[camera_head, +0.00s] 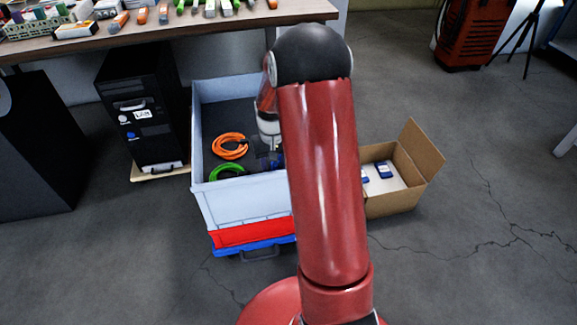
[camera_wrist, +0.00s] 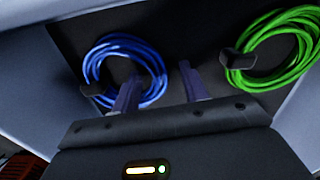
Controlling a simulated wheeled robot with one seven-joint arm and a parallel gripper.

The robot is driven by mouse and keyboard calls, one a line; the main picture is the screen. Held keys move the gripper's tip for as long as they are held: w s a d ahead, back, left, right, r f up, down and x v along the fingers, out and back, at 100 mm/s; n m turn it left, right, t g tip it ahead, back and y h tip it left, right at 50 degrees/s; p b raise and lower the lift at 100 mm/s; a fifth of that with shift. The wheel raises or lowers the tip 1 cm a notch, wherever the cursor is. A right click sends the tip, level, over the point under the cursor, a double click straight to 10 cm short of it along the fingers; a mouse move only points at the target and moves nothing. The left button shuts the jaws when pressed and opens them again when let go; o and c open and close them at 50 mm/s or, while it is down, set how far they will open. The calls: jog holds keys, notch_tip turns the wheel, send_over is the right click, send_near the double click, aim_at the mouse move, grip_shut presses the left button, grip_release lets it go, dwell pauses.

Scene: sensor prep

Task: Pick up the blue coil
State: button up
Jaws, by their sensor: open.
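The blue coil (camera_wrist: 125,58) lies on the dark floor of the grey bin, left of centre in the wrist view. My gripper (camera_wrist: 158,82) is open, with its left finger overlapping the coil's lower right part and its right finger beside the coil on bare floor. I cannot tell whether the finger touches the coil. In the head view my gripper (camera_head: 268,160) is down inside the bin (camera_head: 247,205), partly hidden by my red arm. The blue coil cannot be made out in the head view.
A green coil (camera_wrist: 290,47) lies right of my gripper, with a dark connector on it. An orange coil (camera_head: 229,147) lies in the bin further back. The bin's walls rise close around my gripper. An open cardboard box (camera_head: 404,198) stands right of the bin.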

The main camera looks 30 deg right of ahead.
jog(key=shift+c, duration=0.4)
grip_shut()
jog(key=shift+r, duration=0.1)
